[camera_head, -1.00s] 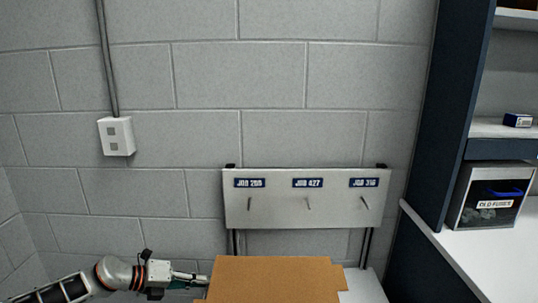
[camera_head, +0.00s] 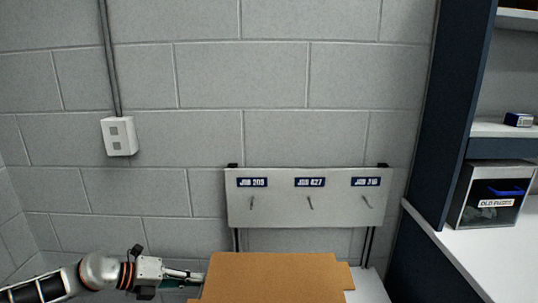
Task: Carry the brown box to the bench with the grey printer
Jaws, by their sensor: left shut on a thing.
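The brown box (camera_head: 272,278) shows at the bottom middle of the head view, its lower part cut off by the frame edge. My left gripper (camera_head: 196,277) comes in from the left and is shut on the box's left edge. The fingertips are partly hidden at the box. My right gripper is out of view. No grey printer shows in this view.
A board with job labels (camera_head: 306,213) and hooks stands behind the box, above a white surface (camera_head: 367,287). On the right are a dark blue shelf unit (camera_head: 432,120), a white counter (camera_head: 470,262) and an old-fuses bin (camera_head: 493,195). A block wall closes the back.

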